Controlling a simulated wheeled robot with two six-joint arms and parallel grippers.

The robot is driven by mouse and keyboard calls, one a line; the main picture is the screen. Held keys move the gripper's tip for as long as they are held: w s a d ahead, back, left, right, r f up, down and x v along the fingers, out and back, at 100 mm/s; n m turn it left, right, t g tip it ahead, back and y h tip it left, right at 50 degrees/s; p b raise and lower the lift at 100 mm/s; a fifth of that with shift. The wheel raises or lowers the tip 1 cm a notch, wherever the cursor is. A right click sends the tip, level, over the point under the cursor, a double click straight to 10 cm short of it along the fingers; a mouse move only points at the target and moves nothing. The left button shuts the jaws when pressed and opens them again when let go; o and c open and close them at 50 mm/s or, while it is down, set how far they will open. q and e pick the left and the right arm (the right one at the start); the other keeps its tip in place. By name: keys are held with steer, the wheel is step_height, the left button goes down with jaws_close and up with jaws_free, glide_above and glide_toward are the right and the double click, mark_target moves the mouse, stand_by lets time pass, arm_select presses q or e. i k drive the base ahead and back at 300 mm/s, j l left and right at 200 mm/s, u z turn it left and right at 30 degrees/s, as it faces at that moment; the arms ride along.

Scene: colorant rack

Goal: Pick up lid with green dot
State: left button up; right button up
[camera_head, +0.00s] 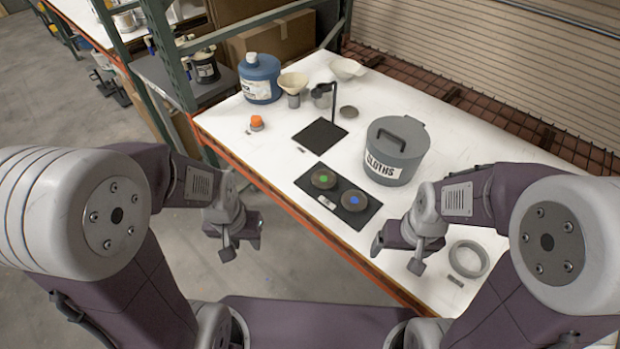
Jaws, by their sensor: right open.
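The lid with the green dot (323,179) is a dark round disc lying on a black mat (373,212) on the white table. A like lid with a blue dot (354,200) lies beside it, to the right. My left gripper (241,247) is open and empty, left of the mat and beyond the table's front edge. My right gripper (396,254) is open and empty, right of and nearer than the mat, by the front edge. Neither gripper touches a lid.
A grey lidded "CLOTHS" bin (397,150) stands behind the mat. A grey ring (469,259) lies at right. Behind are a blue jug (259,78), an orange-capped item (256,122), a funnel (293,82) and a black square pad (320,135). A green rack post (170,60) rises at left.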

mark_target(323, 180)
steer(key=z, duration=3.1)
steer(key=u, duration=3.1)
steer(key=i+j+z, duration=0.15)
steer(key=j+z, duration=0.15)
steer(key=z, duration=0.2)
steer(key=i+j+z, duration=0.15)
steer(key=j+z, duration=0.2)
steer(key=z, duration=0.15)
steer(key=j+z, duration=0.75)
steer(key=z, duration=0.2)
steer(key=j+z, duration=0.5)
steer(key=k+j+z, duration=0.2)
steer(key=z, duration=0.3)
